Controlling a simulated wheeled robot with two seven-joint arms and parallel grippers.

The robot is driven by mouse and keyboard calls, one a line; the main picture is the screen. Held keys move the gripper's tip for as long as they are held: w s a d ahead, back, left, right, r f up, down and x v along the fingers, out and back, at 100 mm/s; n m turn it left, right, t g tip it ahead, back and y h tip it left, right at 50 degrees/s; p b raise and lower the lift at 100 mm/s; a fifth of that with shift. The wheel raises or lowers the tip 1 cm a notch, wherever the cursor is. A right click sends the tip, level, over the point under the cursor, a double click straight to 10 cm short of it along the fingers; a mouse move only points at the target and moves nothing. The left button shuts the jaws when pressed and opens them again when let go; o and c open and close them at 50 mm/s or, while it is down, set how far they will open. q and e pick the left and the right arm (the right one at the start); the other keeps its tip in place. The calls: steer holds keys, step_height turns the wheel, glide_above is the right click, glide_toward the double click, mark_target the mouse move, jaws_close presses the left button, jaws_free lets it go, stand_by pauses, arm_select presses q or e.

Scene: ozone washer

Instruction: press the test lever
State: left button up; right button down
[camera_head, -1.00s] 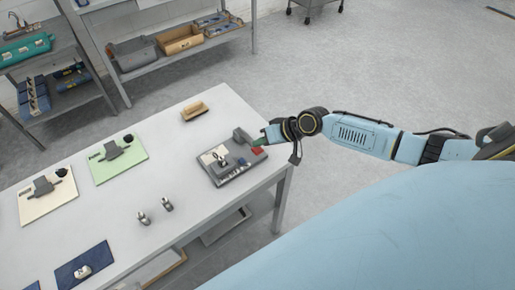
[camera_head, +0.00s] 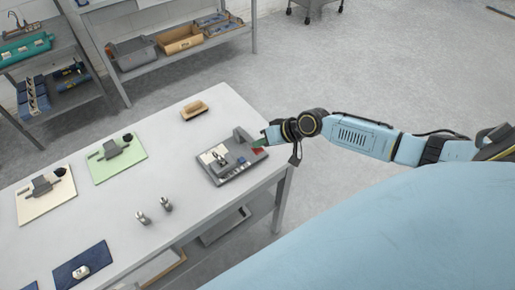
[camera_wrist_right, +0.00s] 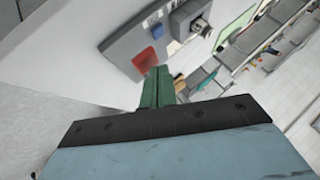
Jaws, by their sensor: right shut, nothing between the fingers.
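A grey test device (camera_head: 232,172) sits near the right end of the white table. Its red lever (camera_head: 259,150) is on the side facing my right arm. In the wrist view the red lever (camera_wrist_right: 145,61) is a flat red piece on the grey housing (camera_wrist_right: 120,45), with a blue button (camera_wrist_right: 157,31) beyond it. My right gripper (camera_head: 262,142) is shut and empty, its green fingertips (camera_wrist_right: 157,76) right at the red lever. I cannot tell whether they touch it. My left gripper is not in view.
A wooden-coloured block (camera_head: 194,110) lies behind the device. Two small metal cylinders (camera_head: 154,211) stand to its left front. A green board (camera_head: 119,160), a cream board (camera_head: 45,195) and a blue mat (camera_head: 82,264) lie further left.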

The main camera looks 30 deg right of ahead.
mark_target(261, 149)
steer(key=shift+f+b, duration=1.3)
steer(key=shift+f, duration=0.3)
stand_by(1.2)
steer(key=shift+s, duration=0.1)
stand_by(0.4)
steer(key=shift+r+p, duration=1.8)
steer(key=shift+r, duration=0.25)
step_height(261, 149, up, 5)
steer(key=p, duration=0.4)
steer(key=shift+p, duration=0.35)
